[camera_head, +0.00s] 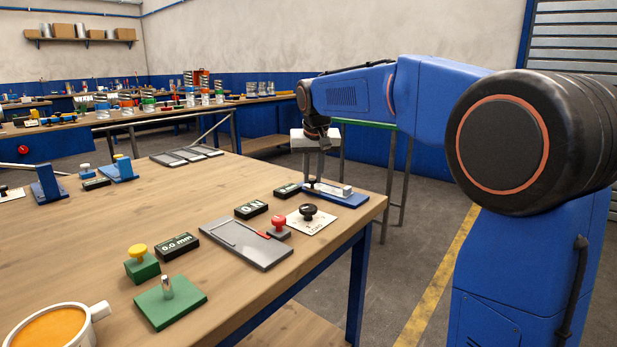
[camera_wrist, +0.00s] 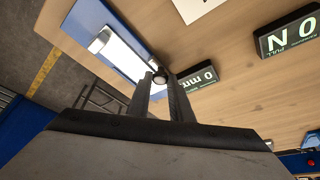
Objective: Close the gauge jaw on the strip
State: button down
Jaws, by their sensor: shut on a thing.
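The gauge has a blue base (camera_head: 342,199) at the table's far right corner, and the base also shows in the wrist view (camera_wrist: 91,16). A pale block (camera_head: 346,191) stands on it. In the wrist view a bright silver bar (camera_wrist: 124,58) runs along the base. I cannot tell strip and jaw apart for certain. My gripper (camera_head: 312,180) points down at the left end of the gauge. In the wrist view its fingertips (camera_wrist: 160,79) are shut on a small round dark knob (camera_wrist: 160,74) beside the bar's end. The fingers hide part of this end.
A small mm display (camera_head: 287,190) stands just left of the gauge, and a 0 N display (camera_head: 251,209) nearby. The table's right edge is close.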

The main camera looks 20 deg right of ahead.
jog(key=shift+w+d, duration=0.2)
jog(key=shift+d, duration=0.1)
jog(key=c, duration=1.6)
grip_release()
jog(key=shift+r, duration=0.1)
jog(key=v, duration=1.7)
jog(key=shift+s+a+r, duration=0.1)
jog(key=shift+n+y, duration=0.3)
jog(key=shift+n, duration=0.6)
jog(key=s+d+f, duration=0.2)
jog(key=s+f, duration=0.9)
jog(key=s, duration=0.1)
jog(key=s+d+f, duration=0.1)
jog(key=s+f, duration=1)
jog(key=s, duration=0.1)
jog(key=s+d+f, duration=0.2)
jog(key=s+f, duration=0.9)
jog(key=s, duration=0.2)
jog(key=shift+s+d+f, duration=0.1)
jog(key=shift+d+f, duration=0.2)
